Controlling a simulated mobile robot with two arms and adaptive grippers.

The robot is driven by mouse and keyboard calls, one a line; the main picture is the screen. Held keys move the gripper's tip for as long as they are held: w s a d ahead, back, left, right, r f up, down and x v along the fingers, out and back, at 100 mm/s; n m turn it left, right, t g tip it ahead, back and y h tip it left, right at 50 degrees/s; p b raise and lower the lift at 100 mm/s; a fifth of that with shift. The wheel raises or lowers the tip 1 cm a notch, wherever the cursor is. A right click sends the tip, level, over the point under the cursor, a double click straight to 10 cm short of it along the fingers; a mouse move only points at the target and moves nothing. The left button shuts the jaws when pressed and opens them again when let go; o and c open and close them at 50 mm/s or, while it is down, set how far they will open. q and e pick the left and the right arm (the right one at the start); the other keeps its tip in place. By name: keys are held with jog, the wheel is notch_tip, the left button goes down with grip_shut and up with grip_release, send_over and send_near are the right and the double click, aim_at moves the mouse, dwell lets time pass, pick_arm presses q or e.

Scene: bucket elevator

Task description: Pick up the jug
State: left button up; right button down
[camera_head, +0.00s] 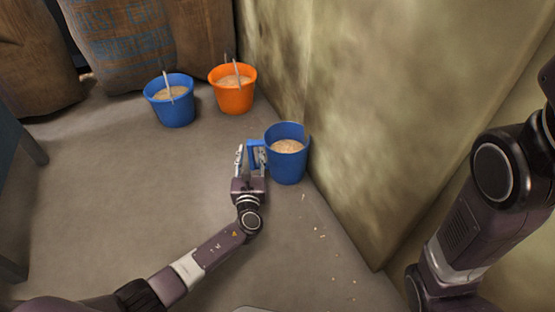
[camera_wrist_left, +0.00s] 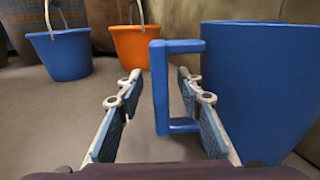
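The jug (camera_head: 288,166) is blue, with a square handle on its left side and pale grainy stuff inside. It stands upright on the floor, close to the wall. My left gripper (camera_head: 251,158) is open at the handle. In the left wrist view the jug (camera_wrist_left: 262,90) fills the right side and its handle (camera_wrist_left: 161,88) stands between the two fingers of my left gripper (camera_wrist_left: 160,108), nearer the right finger. The fingers are apart and not closed on the handle. My right arm shows at the right edge, but its gripper is out of view.
A blue bucket (camera_head: 173,109) and an orange bucket (camera_head: 233,97), both with grainy contents, stand behind the jug. Sacks (camera_head: 120,45) line the back. A mottled wall (camera_head: 380,110) rises right of the jug. The floor (camera_head: 120,190) to the left is clear.

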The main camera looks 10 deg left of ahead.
pick_arm(q)
grip_shut()
dwell(0.3)
jog(key=shift+r, duration=0.2)
